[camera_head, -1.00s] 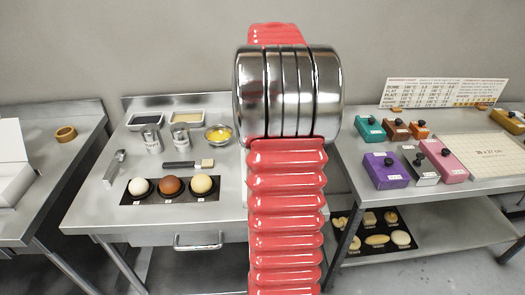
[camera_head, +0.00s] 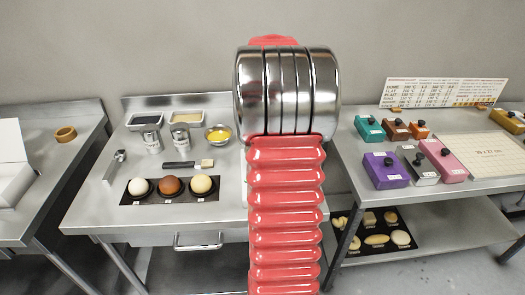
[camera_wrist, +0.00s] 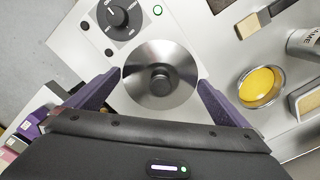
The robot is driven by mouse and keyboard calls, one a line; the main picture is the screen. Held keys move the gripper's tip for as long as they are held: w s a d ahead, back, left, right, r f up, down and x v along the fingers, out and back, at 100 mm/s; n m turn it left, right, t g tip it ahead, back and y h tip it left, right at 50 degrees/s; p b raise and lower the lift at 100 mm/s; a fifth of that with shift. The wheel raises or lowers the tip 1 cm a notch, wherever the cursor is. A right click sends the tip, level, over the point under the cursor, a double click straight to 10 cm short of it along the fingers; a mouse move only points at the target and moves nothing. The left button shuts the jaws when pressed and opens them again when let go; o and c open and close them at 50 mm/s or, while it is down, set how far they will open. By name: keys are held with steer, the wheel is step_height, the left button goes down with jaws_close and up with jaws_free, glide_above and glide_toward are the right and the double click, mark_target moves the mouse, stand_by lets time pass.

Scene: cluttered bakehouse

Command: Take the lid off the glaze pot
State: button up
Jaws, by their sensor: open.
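In the wrist view a round shiny metal lid (camera_wrist: 178,62) with a dark knob (camera_wrist: 160,82) in its middle sits on a light panel, seen from above. Whatever lies under the lid is hidden by it. My gripper (camera_wrist: 159,78) is open, with one purple finger on each side of the lid and the knob between them. I cannot tell the height of the fingertips above the lid or whether they touch its rim. In the head view my red arm hides the lid and the gripper.
A dial (camera_wrist: 118,17) and a green-ringed button (camera_wrist: 157,10) are beside the lid. A bowl of yellow liquid (camera_wrist: 260,84), a brush (camera_wrist: 250,25), a metal canister (camera_wrist: 304,42) and a pan (camera_wrist: 307,103) stand to the right. Coloured boxes (camera_head: 385,170) lie on the right table.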

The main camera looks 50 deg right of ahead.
steer(key=shift+c, duration=0.5)
steer(key=c, duration=0.6)
steer(key=shift+r, duration=0.15)
steer(key=shift+c, duration=0.2)
step_height(320, 180, up, 10)
steer(key=shift+f, duration=0.1)
stand_by(0.4)
steer(key=shift+r, duration=1.5)
